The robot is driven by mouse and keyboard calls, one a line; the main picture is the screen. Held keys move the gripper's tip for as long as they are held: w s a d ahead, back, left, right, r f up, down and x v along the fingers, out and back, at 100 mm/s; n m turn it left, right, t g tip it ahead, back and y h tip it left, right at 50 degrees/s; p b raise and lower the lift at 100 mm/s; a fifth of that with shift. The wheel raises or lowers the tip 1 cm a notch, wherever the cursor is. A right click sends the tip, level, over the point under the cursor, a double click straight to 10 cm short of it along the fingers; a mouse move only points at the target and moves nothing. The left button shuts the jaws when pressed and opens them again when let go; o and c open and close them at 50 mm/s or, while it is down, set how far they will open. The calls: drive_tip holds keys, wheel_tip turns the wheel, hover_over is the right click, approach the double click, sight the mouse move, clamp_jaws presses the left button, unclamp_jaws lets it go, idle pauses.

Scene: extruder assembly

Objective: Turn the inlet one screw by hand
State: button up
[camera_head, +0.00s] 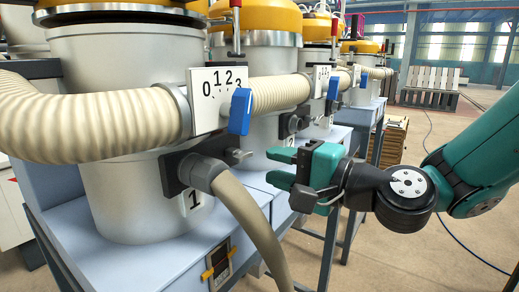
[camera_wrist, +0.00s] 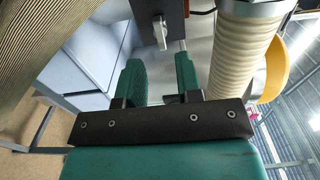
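The inlet one screw (camera_head: 242,155) is a small grey metal wing piece on the right of the dark inlet block (camera_head: 180,172), above the label "1" (camera_head: 195,200). A flat metal tab (camera_wrist: 160,33), which looks like this screw, shows near the top of the wrist view, beyond the fingertips. My gripper (camera_head: 279,167) has teal fingers and is to the right of the screw, apart from it. In the wrist view my gripper (camera_wrist: 159,68) is open, with a clear gap and nothing between its fingers.
A tan hose (camera_head: 252,225) hangs from the inlet block. A ribbed cream hose (camera_head: 280,92) and a blue handle (camera_head: 240,111) by a numbered dial (camera_head: 209,92) are above the screw. More grey vessels (camera_head: 270,65) stand behind along the blue-grey bench (camera_head: 140,262). Open floor lies right.

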sight(247, 157)
drive_tip(key=p+x, duration=0.3)
drive_tip(key=x, duration=0.2)
drive_tip(key=shift+a+r, duration=0.1)
drive_tip(key=shift+r, duration=0.1)
drive_tip(key=shift+w+f, duration=0.1)
drive_tip(key=shift+f, duration=0.1)
drive_tip(key=shift+a, duration=0.1)
clamp_jaws()
